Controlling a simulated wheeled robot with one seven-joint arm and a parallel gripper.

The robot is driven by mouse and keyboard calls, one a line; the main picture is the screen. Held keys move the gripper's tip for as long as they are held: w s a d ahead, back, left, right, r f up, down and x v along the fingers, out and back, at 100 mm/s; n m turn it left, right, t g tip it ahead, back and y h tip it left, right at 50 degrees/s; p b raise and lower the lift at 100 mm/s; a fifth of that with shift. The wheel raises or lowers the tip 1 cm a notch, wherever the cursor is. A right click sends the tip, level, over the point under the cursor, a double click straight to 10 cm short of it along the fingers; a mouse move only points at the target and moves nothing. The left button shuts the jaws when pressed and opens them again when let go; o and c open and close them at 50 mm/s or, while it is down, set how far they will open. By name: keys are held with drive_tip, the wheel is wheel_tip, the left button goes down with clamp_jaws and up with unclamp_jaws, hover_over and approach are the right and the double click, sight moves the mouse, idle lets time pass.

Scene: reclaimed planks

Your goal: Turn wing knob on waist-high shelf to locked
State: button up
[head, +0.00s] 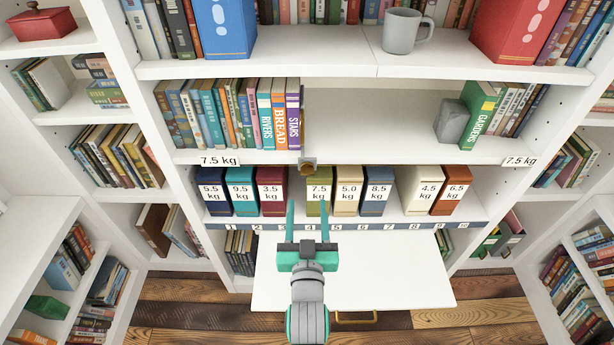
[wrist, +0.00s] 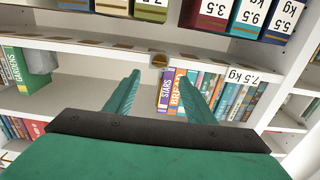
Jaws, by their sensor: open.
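No contact shows.
Weight-marked boxes, including an olive 7.5 kg one (head: 318,194), stand on the shelf below, behind a numbered blue strip (head: 400,226). Books (head: 235,115) fill the left of the knob's shelf; its middle is bare. A white panel (head: 370,280) juts out beneath my gripper.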

sight(307, 174)
drive_tip(key=w, duration=1.1)
drive_tip(key=shift+w+r, duration=0.1)
drive_tip(key=shift+r, duration=0.15)
drive_tip(key=c, duration=1.1)
